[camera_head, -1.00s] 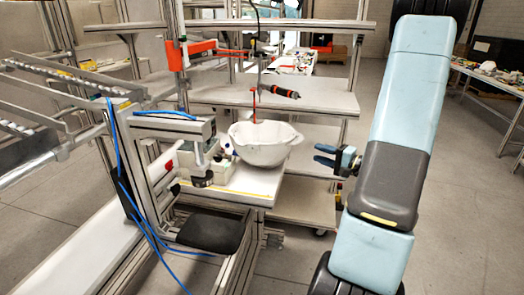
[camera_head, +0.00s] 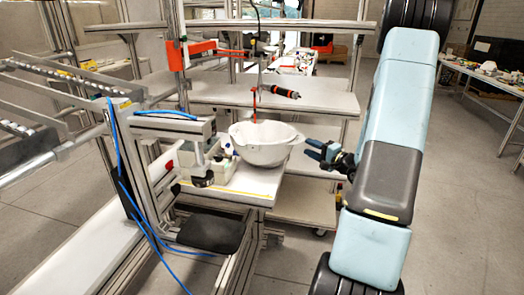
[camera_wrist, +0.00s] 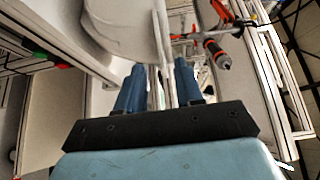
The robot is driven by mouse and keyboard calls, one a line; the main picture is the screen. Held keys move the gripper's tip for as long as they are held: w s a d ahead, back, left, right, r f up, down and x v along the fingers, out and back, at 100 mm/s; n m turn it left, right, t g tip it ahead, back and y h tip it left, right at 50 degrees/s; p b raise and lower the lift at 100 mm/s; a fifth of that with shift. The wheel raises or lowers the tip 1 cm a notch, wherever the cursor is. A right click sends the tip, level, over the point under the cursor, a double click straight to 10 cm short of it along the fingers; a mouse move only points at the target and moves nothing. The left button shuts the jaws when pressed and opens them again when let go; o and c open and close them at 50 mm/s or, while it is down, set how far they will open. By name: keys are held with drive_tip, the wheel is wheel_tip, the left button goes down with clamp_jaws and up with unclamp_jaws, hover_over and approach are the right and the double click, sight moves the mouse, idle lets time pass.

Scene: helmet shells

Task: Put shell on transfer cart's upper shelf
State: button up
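A white bowl-shaped helmet shell (camera_head: 263,145) sits on the white workstation table (camera_head: 243,187), open side up. It also shows in the wrist view (camera_wrist: 118,25), pale and large at the upper left. My gripper (camera_head: 308,148) is just right of the shell, close to its rim. In the wrist view my gripper's two blue fingers (camera_wrist: 158,78) stand apart with a gap between them, and nothing is held. The head view does not show clearly whether a finger touches the rim. Behind the table stands a shelved frame with an upper shelf (camera_head: 310,105) and a lower shelf (camera_head: 305,203) on casters.
A metal press fixture (camera_head: 200,172) and small boxes (camera_head: 215,165) stand left of the shell. Open floor (camera_head: 450,220) lies to the right.

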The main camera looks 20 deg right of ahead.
drive_tip(key=x, duration=0.5)
drive_tip(key=shift+w+d, duration=0.2)
drive_tip(key=shift+d, duration=0.1)
drive_tip(key=shift+c, duration=0.4)
clamp_jaws()
idle(0.7)
